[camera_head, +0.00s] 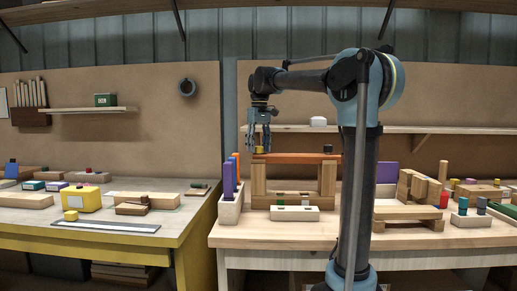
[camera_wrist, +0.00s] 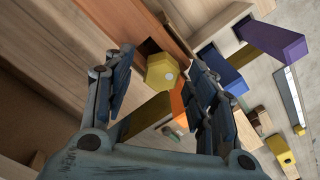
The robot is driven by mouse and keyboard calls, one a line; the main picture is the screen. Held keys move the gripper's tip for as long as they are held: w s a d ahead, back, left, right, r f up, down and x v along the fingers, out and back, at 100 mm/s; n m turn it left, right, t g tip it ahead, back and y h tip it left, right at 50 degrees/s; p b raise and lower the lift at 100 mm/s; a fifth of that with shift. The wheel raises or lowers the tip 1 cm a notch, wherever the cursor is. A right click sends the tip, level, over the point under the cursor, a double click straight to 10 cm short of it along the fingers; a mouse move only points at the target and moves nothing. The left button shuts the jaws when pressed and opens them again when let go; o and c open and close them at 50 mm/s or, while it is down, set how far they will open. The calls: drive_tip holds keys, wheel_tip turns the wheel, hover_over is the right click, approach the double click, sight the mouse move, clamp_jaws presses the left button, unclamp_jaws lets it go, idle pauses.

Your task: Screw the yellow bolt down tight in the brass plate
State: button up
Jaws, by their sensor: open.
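The yellow bolt (camera_head: 259,149) shows at the left end of an orange-brown beam on a wooden frame, just under my gripper (camera_head: 260,142). In the wrist view its six-sided yellow head (camera_wrist: 162,72) has a small pale spot in the middle. My gripper (camera_wrist: 163,85) is open, with one finger on each side of the head in the picture. A gap shows between each finger and the head. The bolt's shank is hidden. I cannot make out the brass plate for certain, nor how far the bolt sits in it.
The orange-brown beam (camera_head: 295,157) bears a dark piece (camera_head: 328,148) near its right end. A white box (camera_head: 230,209) with purple and orange blocks stands to the left. A pale block (camera_head: 294,213) lies in front. Wooden pieces (camera_head: 409,212) stand right, behind my arm.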

clamp_jaws()
drive_tip(key=m, duration=0.3)
drive_tip(key=shift+d+f+m, duration=0.1)
drive_tip(key=shift+m, duration=0.2)
drive_tip(key=m, duration=0.4)
drive_tip(key=shift+d, duration=0.15)
drive_tip(key=shift+m, duration=0.4)
drive_tip(key=m, duration=0.3)
drive_tip(key=shift+s+m, duration=0.15)
drive_tip(key=shift+m, duration=0.25)
drive_tip(key=m, duration=0.3)
drive_tip(key=shift+d+f+m, duration=0.1)
drive_tip(key=shift+f+m, duration=0.05)
drive_tip(key=shift+m, duration=0.25)
